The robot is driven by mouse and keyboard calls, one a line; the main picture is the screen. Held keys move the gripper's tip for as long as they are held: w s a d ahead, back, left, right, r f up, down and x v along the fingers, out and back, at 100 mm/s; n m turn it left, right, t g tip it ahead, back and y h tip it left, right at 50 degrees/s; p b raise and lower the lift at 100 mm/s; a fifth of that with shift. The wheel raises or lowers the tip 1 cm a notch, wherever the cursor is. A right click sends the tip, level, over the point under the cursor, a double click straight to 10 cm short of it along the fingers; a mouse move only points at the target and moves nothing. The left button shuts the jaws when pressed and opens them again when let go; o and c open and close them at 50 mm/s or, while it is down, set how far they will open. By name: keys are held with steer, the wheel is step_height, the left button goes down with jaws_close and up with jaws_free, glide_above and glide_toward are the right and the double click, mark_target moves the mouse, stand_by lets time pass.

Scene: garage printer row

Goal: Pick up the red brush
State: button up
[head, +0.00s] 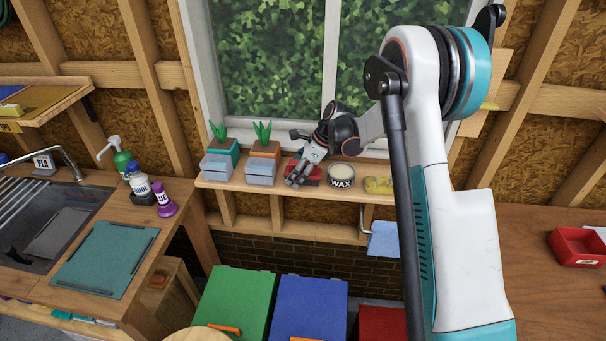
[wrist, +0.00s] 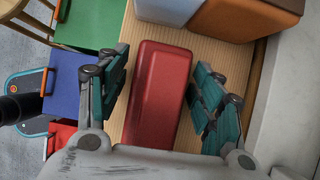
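The red brush (wrist: 158,95) lies on the wooden window shelf (wrist: 200,52), its smooth red block filling the middle of the wrist view. In the head view only small red parts of the brush (head: 314,179) show behind my gripper (head: 298,178). In the wrist view my gripper (wrist: 162,98) is open, with one teal-padded finger on each side of the brush. A gap shows at the right finger; the left finger is close to the brush, and I cannot tell if it touches. No bristles are visible.
On the shelf, planters (head: 264,149) with pale blocks stand left of the brush. A wax tin (head: 341,175) and a yellow sponge (head: 378,185) are to the right. The window is behind. Green (head: 235,300) and blue (head: 309,307) bins stand below.

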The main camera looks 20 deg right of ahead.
steer(key=c, duration=0.8)
steer(key=shift+r, duration=0.1)
step_height(320, 180, up, 20)
steer(key=shift+f+p, duration=0.1)
steer(key=shift+p, duration=0.85)
